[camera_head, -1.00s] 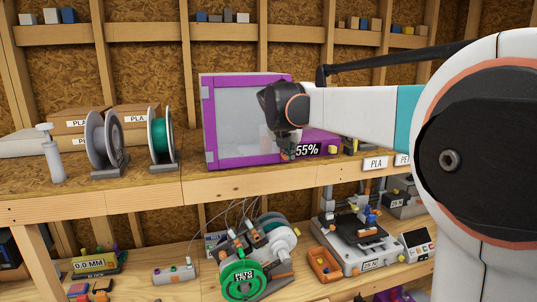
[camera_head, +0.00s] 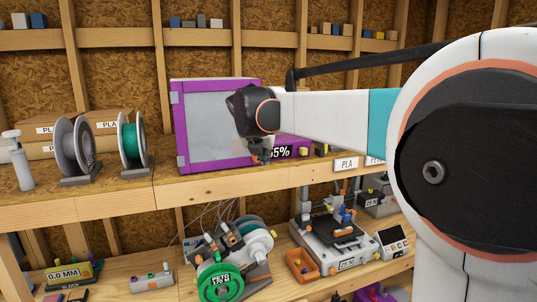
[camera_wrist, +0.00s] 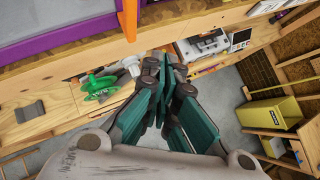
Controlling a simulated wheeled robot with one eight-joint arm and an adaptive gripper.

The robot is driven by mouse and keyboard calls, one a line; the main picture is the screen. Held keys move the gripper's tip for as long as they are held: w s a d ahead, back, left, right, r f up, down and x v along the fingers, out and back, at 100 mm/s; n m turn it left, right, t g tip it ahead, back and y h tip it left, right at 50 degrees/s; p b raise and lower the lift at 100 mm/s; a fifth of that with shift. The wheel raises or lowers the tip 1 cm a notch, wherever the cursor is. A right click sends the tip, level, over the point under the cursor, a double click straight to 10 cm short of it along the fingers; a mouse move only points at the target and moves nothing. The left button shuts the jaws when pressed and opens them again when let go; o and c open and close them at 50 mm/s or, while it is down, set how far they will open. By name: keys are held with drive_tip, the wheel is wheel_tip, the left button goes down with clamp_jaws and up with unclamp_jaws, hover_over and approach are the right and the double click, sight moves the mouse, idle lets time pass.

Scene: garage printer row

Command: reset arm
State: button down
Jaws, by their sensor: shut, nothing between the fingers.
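My gripper (camera_head: 260,152) is in front of the purple-framed box on the upper shelf, at the end of my outstretched arm. In the wrist view my gripper (camera_wrist: 168,72) has its teal fingers drawn together at the tips, with nothing between them. The purple box (camera_head: 182,135) has a clear front panel and a display reading 55%, partly hidden by my gripper and wrist. My arm covers much of the right side of the head view.
A grey spool (camera_head: 72,150) and a green spool (camera_head: 131,142) stand on the upper shelf, left of the box. Below are a green-wheeled machine (camera_head: 220,279), a printer (camera_head: 335,232) and an orange tray (camera_head: 302,265). A yellow bin (camera_wrist: 268,114) shows at right in the wrist view.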

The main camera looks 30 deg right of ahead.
drive_tip(key=s+r+b, duration=0.1)
drive_tip(key=s+r, duration=0.6)
drive_tip(key=s+a+f+m+y+b, duration=0.2)
drive_tip(key=s+a+f+m+b, duration=0.3)
drive_tip(key=f, duration=1.4)
drive_tip(key=s+a+f+m+y+b, duration=0.2)
drive_tip(key=s+a+f+m+b, duration=0.4)
drive_tip(key=s+f+m+b, duration=0.7)
drive_tip(key=s+a+f+m+y+b, duration=0.1)
drive_tip(key=s+a+f+m+b, duration=0.5)
drive_tip(key=f, duration=1.8)
drive_tip(key=s+m+b, duration=0.3)
drive_tip(key=m+b, duration=0.1)
drive_tip(key=b, duration=0.2)
drive_tip(key=shift+a+f+y, duration=0.2)
drive_tip(key=shift+f+y, duration=0.2)
